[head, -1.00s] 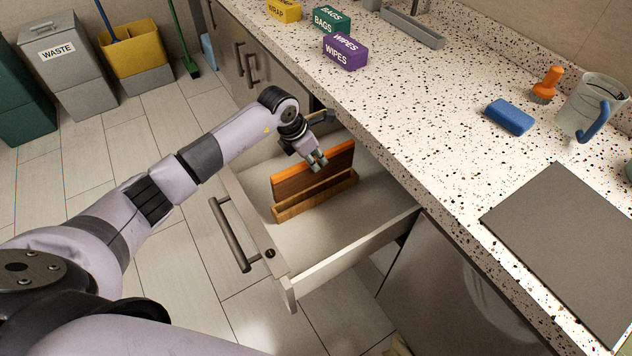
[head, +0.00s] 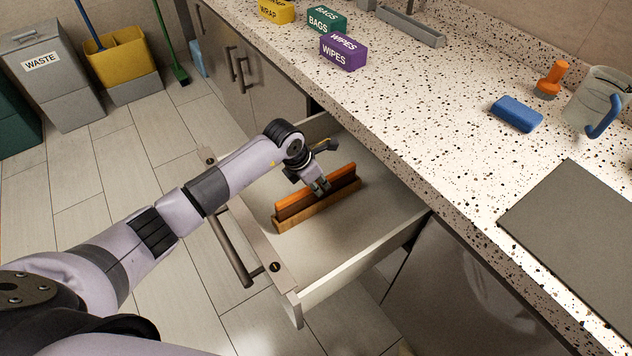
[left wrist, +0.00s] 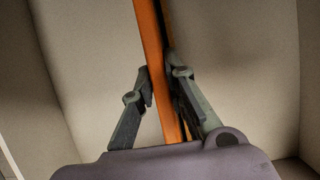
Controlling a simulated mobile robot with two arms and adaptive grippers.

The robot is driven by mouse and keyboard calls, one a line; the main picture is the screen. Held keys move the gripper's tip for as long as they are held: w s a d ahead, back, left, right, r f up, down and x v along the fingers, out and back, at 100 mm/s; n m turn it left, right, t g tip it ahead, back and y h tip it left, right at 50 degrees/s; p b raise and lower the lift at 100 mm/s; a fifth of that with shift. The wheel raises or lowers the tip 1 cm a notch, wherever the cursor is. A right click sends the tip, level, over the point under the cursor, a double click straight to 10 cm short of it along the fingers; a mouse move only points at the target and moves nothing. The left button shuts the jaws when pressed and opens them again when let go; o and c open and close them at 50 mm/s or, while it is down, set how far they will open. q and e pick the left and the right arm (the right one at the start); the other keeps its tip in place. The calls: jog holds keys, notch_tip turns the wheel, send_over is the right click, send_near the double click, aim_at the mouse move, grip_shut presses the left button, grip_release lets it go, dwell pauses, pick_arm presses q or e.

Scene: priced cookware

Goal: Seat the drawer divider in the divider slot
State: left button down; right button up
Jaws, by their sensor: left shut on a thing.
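The drawer divider (head: 291,206), an upright orange-brown wooden board, stands in the open drawer, with only a low strip of it showing above the wooden divider slot (head: 305,213). Its lower edge is hidden by the slot's near wall, so I cannot see how deep it sits. My left gripper (head: 321,187) points down and is shut on the divider's upper edge, near its middle. In the left wrist view the divider (left wrist: 150,45) is a narrow orange strip running between both fingers (left wrist: 163,80). My right gripper is not in view.
The drawer (head: 345,272) is pulled out under the speckled counter (head: 430,150), with bare floor around the slot. The counter bears a purple wipes box (head: 343,53), a blue sponge (head: 516,114) and a clear jug (head: 590,105). Bins stand at the back left.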

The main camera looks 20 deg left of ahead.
pick_arm(q)
jog(key=shift+d+f, duration=0.1)
jog(key=shift+d, duration=0.05)
jog(key=c, duration=1.9)
grip_release()
jog(key=o, duration=0.3)
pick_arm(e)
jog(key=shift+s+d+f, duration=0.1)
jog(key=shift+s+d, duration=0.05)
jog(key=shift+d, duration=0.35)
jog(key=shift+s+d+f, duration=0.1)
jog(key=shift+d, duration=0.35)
pick_arm(q)
jog(key=shift+r, duration=0.35)
jog(key=v, duration=1)
jog(key=shift+s+a+r, duration=0.15)
jog(key=shift+a+r, duration=0.05)
jog(key=shift+r, duration=0.05)
jog(key=shift+s+a+r, duration=0.1)
jog(key=shift+s+r, duration=0.1)
jog(key=shift+r, duration=0.25)
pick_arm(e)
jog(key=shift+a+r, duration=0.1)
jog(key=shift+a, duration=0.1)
